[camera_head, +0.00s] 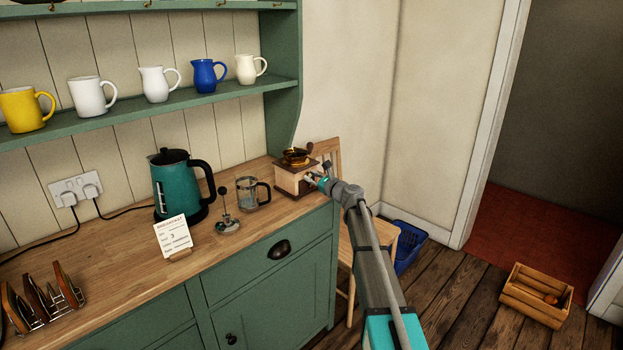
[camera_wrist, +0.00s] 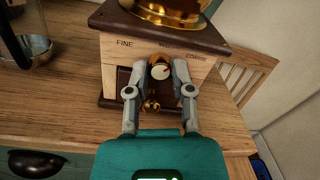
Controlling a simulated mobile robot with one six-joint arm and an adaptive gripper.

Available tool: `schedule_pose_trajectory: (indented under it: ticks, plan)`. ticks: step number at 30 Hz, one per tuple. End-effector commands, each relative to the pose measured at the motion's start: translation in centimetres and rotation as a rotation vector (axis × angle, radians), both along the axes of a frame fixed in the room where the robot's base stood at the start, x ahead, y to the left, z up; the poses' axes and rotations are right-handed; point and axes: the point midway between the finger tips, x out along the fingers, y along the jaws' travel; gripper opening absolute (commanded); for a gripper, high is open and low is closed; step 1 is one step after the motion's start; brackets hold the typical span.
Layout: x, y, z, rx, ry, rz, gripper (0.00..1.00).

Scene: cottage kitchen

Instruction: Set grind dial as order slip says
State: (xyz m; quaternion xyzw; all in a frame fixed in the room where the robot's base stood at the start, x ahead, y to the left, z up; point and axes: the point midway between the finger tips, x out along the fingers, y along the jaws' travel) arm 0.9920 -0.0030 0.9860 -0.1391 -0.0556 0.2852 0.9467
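The coffee grinder (camera_head: 293,179) stands at the right end of the wooden counter, a pale box with dark trim and a brass top. Its front (camera_wrist: 118,60) fills the upper wrist view, with "FINE" at left, a partly covered word in the middle and "COARSE" at right.
A glass jug (camera_head: 250,193), a plunger (camera_head: 228,222) and a teal kettle (camera_head: 180,185) stand left of the grinder. A toast rack (camera_head: 42,304) is at the far left. A wooden chair (camera_head: 328,152) stands beyond the counter's right end.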

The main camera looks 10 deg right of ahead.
Motion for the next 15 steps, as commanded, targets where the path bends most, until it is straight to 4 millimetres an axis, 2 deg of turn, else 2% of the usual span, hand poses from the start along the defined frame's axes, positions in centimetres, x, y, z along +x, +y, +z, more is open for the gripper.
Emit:
schedule_pose_trajectory:
  ticks: [1,4,5,15]
  plan:
    - [0.04,0.01,0.02,0.0,0.0,0.0,0.43]
    - [0.01,0.0,0.0,-0.001,0.001,0.0,0.61]
    - [0.02,0.0,-0.01,-0.001,0.001,0.0,0.63]
    - [-0.07,-0.07,-0.03,-0.002,0.001,-0.001,0.63]
